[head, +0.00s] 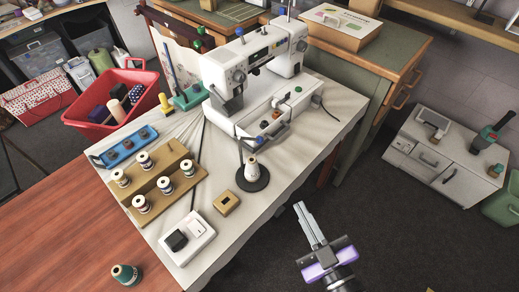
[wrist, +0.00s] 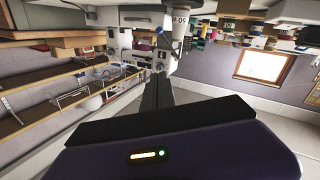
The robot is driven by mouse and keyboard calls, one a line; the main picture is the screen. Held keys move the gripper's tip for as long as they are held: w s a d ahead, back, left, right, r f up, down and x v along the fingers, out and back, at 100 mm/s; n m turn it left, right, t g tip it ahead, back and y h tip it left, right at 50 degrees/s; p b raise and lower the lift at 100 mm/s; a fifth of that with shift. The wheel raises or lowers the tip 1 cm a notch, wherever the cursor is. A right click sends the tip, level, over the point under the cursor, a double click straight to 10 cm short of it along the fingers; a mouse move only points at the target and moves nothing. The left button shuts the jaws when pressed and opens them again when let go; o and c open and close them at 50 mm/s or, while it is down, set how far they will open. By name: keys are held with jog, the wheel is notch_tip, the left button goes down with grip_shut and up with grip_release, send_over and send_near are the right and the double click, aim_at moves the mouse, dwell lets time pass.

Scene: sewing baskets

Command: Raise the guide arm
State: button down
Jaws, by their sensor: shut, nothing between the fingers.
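A black round thread stand (head: 253,179) with a white cone of thread (head: 254,168) stands on the cloth-covered table, in front of the white sewing machine (head: 262,75). A thin grey bent bar (head: 263,137) runs low between the stand and the machine's front; it looks like the guide arm, but I cannot tell where it is hinged. My gripper (head: 301,207) is right of and below the stand in the head view, past the table's front edge, with its fingers together and empty. The fingers also show in the wrist view (wrist: 157,85), touching nothing.
A wooden spool rack (head: 152,185), a blue tray (head: 124,147), a small tan box (head: 226,203) and a white switch box (head: 187,238) are left of the stand. A red basket (head: 113,100) is farther left. A white cabinet (head: 440,157) stands right, beyond open floor.

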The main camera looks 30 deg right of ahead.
aim_at(251, 139)
jog(key=w+f+n, duration=0.2)
jog(key=w+n, duration=0.2)
jog(key=w+f+n, duration=0.2)
jog(key=w+n, duration=0.2)
jog(key=w, duration=0.1)
jog(key=w+d+f+n+p, duration=0.1)
jog(key=w+f+n, duration=0.1)
jog(key=w+n, duration=0.2)
jog(key=shift+w+f+n, duration=0.25)
jog(key=shift+w+n, duration=0.15)
jog(key=shift+n, duration=1)
jog(key=w, duration=0.6)
jog(key=w+d, duration=0.1)
jog(key=w, duration=0.3)
jog(key=shift+d+p, duration=0.1)
jog(key=shift+p, duration=0.3)
jog(key=shift+d+b, duration=0.1)
jog(key=shift+b, duration=0.25)
